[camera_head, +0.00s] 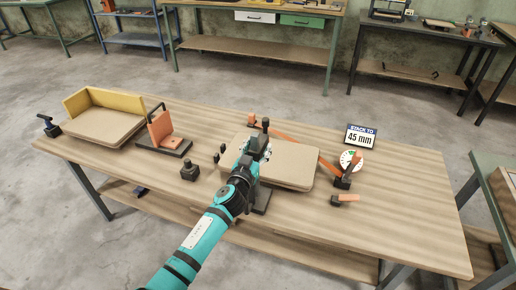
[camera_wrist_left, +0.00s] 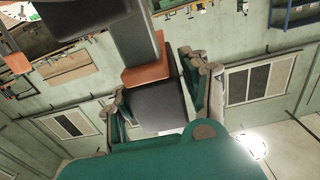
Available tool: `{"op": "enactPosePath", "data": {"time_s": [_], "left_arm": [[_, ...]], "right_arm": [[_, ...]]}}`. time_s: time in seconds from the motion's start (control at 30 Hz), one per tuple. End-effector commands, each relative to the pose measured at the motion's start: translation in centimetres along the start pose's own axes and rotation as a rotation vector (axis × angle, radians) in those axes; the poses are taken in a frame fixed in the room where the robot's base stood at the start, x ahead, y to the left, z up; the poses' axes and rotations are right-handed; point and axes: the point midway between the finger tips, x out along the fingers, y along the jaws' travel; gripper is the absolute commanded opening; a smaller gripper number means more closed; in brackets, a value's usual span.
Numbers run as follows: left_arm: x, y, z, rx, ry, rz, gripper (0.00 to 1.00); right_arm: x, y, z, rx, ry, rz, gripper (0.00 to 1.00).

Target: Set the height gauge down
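My left gripper (camera_head: 258,146) is over the stack of tan curved boards (camera_head: 295,172) in the middle of the workbench. In the left wrist view, its fingers (camera_wrist_left: 160,100) lie on both sides of a dark block (camera_wrist_left: 160,106) with an orange band (camera_wrist_left: 147,75) and a long dark post. This appears to be the height gauge, held between the fingers. In the head view my arm and gripper hide most of it. A dark flat plate (camera_head: 262,201) shows just in front of the boards, beside my wrist; I cannot tell whether it is the gauge's base. My right gripper is not in view.
A sign reading "STACK TO 45 mm" (camera_head: 360,136) stands behind a round dial (camera_head: 351,160). At left are a yellow-backed form (camera_head: 95,102), an orange block on a black base (camera_head: 161,128) and a black knobbed piece (camera_head: 190,170). The bench's right end is clear.

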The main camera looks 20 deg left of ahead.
Motion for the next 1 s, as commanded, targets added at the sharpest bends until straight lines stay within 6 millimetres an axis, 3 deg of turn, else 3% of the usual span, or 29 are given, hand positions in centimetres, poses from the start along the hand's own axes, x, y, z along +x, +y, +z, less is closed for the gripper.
{"op": "enactPosePath", "data": {"time_s": [0.07, 0.4, 1.0], "left_arm": [[0.0, 0.0, 0.0, 0.001, 0.0, 0.0, 0.59], [0.0, 0.0, -0.6, 0.003, 0.001, 0.0, 0.59], [-10.9, 0.0, -0.1, 0.001, -0.001, 0.0, 0.59]], "right_arm": [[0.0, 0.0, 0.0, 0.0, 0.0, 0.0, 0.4], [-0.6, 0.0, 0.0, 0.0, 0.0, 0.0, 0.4], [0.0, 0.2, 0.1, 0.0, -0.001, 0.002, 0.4]]}}
